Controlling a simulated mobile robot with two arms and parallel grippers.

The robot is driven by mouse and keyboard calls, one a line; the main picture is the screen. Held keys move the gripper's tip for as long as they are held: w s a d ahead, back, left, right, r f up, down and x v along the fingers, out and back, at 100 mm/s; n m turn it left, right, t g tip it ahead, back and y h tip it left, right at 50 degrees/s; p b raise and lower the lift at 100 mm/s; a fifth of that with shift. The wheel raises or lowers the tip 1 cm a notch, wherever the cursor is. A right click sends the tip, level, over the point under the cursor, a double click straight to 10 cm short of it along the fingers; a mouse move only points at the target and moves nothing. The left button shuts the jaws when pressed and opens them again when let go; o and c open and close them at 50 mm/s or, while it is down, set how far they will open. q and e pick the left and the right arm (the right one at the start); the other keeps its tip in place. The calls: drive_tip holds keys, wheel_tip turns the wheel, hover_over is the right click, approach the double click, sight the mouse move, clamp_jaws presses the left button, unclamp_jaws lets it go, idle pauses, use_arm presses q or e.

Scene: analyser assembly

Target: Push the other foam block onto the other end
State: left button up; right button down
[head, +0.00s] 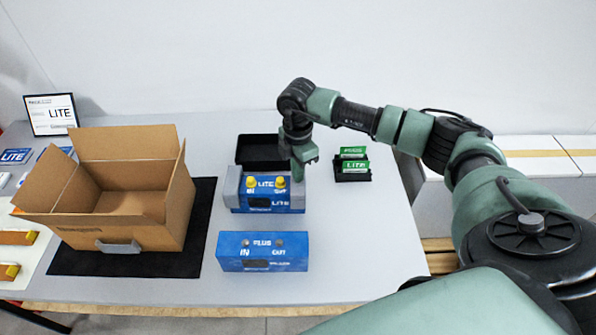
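The blue LITE analyser (267,203) stands on the table with yellow caps on its top. A grey foam block (232,182) sits at its left end. My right gripper (299,174) points down at the analyser's right end, near its back right corner. The gripper is small and seen from behind its wrist, so I cannot tell whether its fingers are open or shut. My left gripper is not in view.
An open cardboard box (125,205) stands on a black mat (203,215) at the left. A blue PLUS analyser (262,253) stands in front. A black tray (262,148) lies behind, and a holder with green cards (352,166) stands at the right. The front right table is clear.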

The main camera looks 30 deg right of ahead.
drive_tip(key=shift+r+p, duration=1.95)
drive_tip(key=shift+r, duration=0.95)
drive_tip(key=shift+f, duration=0.1)
